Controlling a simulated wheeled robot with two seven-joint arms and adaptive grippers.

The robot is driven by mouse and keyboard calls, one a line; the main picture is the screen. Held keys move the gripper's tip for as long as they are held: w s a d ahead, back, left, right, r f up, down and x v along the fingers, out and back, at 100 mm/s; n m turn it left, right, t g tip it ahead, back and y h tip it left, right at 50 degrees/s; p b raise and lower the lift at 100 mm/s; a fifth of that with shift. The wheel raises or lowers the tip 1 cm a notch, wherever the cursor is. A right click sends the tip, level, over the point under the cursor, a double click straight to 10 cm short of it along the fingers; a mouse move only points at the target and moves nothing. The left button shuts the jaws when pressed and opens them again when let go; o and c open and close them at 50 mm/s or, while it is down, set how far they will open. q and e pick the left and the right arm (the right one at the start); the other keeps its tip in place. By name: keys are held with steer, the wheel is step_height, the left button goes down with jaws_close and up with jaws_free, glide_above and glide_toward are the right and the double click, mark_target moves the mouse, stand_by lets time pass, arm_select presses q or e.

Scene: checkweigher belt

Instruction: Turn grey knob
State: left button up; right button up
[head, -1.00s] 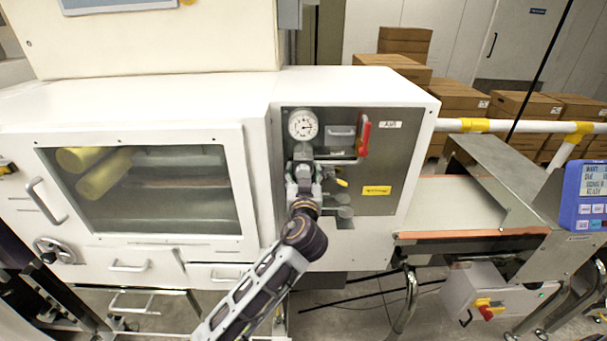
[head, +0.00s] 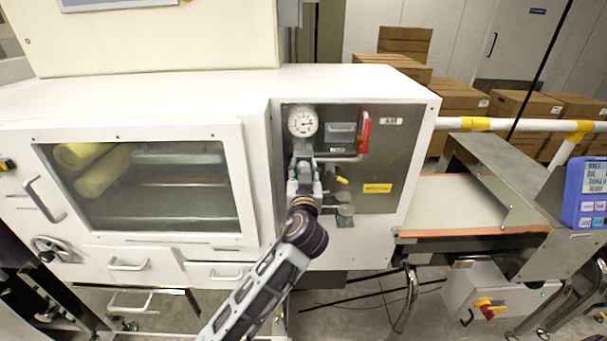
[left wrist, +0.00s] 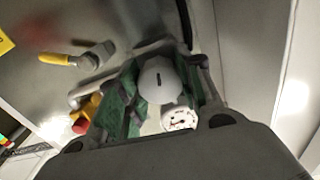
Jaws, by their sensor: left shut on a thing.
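The grey knob (left wrist: 160,82) shows in the left wrist view as a round pale-grey cap with a short dark mark. It lies between the two fingers of my left gripper (left wrist: 158,92), which is shut on it. In the head view my left gripper (head: 304,168) is at the left part of the metal air panel (head: 387,165), just below the round pressure gauge (head: 302,121). The gripper hides the knob there. The gauge also shows in the left wrist view (left wrist: 179,118). My right gripper is not in view.
A red lever (head: 364,136) and a small yellow-handled valve (head: 342,181) sit to the gripper's right. A grey fitting (head: 345,212) projects below them. The windowed white cabinet door (head: 231,185) is to the left. The conveyor belt (head: 465,203) runs at the right.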

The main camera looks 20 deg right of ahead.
arm_select(q)
steer(key=o, duration=1)
steer(key=shift+o, duration=0.2)
steer(key=v, duration=1.2)
stand_by(0.4)
